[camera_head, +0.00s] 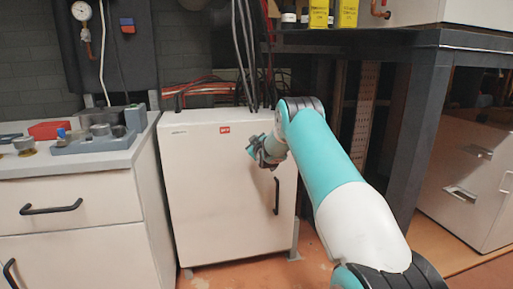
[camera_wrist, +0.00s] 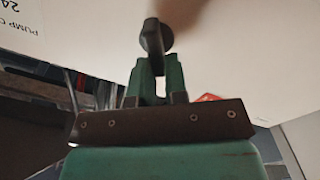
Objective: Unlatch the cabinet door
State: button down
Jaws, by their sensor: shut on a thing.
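The white cabinet (camera_head: 222,205) stands on the floor, its door closed in the head view. A black vertical handle (camera_head: 276,196) is on the right side of its door. My gripper (camera_head: 258,152) is at the upper right of the door, above the handle; the arm comes in from the right. In the wrist view the green fingers (camera_wrist: 160,75) are shut on a dark rounded latch piece (camera_wrist: 152,38) in front of the pale door (camera_wrist: 250,45). A blurred brown bar runs up from it. My gripper hides the latch in the head view.
A drawer unit (camera_head: 75,200) with trays on top stands left of the cabinet. A dark bench frame (camera_head: 420,120) and beige drawers (camera_head: 470,180) are on the right. Cables (camera_head: 245,50) hang behind the cabinet. A little floor (camera_head: 315,262) shows in front.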

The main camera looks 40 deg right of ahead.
jog(key=shift+w+a+f+n+b, duration=0.1)
jog(key=shift+f+n+b, duration=0.15)
jog(key=shift+n+b, duration=1.05)
jog(key=shift+w+a+f+n+b, duration=0.2)
jog(key=shift+n+b, duration=0.4)
jog(key=shift+n, duration=1.45)
jog(key=shift+s+a+f+n+b, duration=0.1)
jog(key=shift+f+n+b, duration=0.2)
jog(key=shift+n+b, duration=1)
jog(key=shift+n+p, duration=0.3)
jog(key=shift+n, duration=0.25)
jog(key=c, duration=1.1)
grip_release()
jog(key=shift+c, duration=0.2)
